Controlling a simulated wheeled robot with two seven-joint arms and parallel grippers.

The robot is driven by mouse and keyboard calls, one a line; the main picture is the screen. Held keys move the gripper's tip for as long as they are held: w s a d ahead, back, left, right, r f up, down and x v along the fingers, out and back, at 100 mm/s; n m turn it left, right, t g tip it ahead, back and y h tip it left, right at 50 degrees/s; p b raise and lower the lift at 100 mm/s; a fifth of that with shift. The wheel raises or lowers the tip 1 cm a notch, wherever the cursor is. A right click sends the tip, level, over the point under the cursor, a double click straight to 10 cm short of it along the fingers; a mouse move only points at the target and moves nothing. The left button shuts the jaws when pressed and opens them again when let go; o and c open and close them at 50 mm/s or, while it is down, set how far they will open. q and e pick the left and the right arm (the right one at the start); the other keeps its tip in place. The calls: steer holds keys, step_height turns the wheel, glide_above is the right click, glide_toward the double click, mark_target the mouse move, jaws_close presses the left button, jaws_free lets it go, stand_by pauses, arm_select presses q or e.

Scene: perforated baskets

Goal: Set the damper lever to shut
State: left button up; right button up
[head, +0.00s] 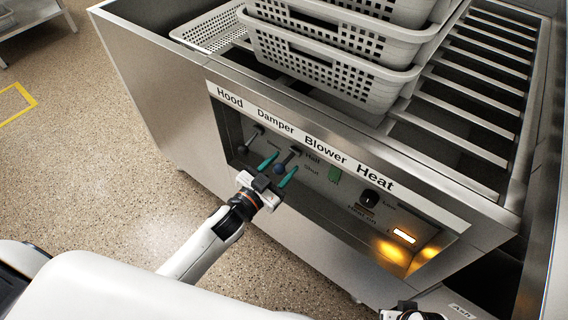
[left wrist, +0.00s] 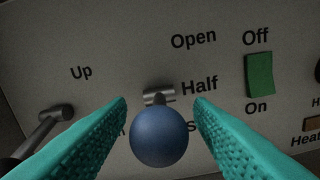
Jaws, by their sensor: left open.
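The damper lever has a blue ball knob (left wrist: 158,137) on a short metal stem under the "Damper" label. In the left wrist view the knob sits between my two teal fingers, level with or a little below the "Half" mark. "Open" is printed above, and the "Shut" mark is mostly hidden by a finger. In the head view the lever (head: 294,152) sticks out from the panel. My left gripper (head: 279,170) is open, with a finger on each side of the knob and gaps showing. Part of my right arm's end (head: 410,314) shows at the bottom edge; its fingers cannot be made out.
The hood lever (head: 249,141) stands close to the left. The green blower switch (head: 334,174), heat knob (head: 369,198) and a lit lamp (head: 403,236) are to the right. Grey perforated baskets (head: 330,65) are stacked on the slatted top.

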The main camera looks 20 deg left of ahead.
arm_select(q)
steer(key=shift+w+d, duration=0.25)
steer(key=shift+w, duration=0.4)
arm_select(e)
steer(key=shift+r, duration=0.3)
arm_select(q)
jaws_close()
arm_select(e)
steer(key=shift+f, duration=0.1)
